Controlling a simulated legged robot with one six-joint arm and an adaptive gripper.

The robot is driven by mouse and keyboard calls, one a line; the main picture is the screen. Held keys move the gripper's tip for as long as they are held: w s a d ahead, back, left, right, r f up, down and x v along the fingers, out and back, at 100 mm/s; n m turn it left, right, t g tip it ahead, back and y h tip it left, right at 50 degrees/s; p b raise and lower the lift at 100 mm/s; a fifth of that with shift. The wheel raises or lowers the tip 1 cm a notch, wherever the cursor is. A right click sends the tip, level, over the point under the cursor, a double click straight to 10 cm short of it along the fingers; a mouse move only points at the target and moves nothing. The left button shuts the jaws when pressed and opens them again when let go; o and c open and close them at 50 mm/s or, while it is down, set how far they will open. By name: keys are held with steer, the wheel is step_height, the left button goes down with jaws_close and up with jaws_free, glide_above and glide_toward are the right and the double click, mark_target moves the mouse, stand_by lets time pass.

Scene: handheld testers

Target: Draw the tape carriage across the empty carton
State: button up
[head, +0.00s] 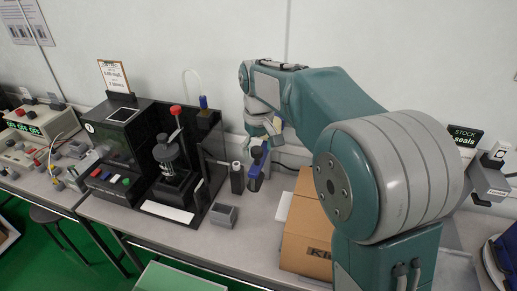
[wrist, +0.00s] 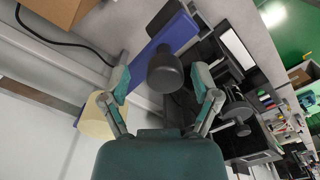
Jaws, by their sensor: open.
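The tape carriage is a blue bar (wrist: 176,32) with a dark round knob (wrist: 165,73) in the wrist view. It also shows as a blue upright piece (head: 257,166) below my gripper in the head view. A cream roll (wrist: 97,118), apparently tape, is at its left in the wrist view. My gripper (wrist: 161,76) is open, with the knob between its fingertips in the picture; contact cannot be told. The brown carton (head: 304,232) stands on the bench right of the carriage, partly hidden by my arm. Its corner shows at the wrist view's top left (wrist: 62,8). Its inside is hidden.
A black test fixture (head: 172,160) with a red-topped lever stands left of the carriage. A small grey block (head: 223,215) sits on the bench (head: 245,236) in front. A black cable (wrist: 45,38) runs near the carton. A stock sign (head: 464,136) stands at right.

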steer(key=shift+a+f, duration=0.1)
steer(key=shift+a, duration=0.3)
steer(key=shift+c, duration=0.3)
steer(key=c, duration=0.5)
steer(key=shift+d, duration=0.15)
jaws_close()
steer(key=s+d, duration=0.5)
steer(key=d, duration=0.7)
steer(key=s+d, duration=0.5)
steer(key=d, duration=0.8)
steer(key=s+d, duration=0.6)
steer(key=d, duration=0.7)
steer(key=shift+d, duration=0.25)
steer(key=shift+f, duration=0.1)
steer(key=o, duration=0.6)
jaws_free()
steer(key=shift+c, duration=0.2)
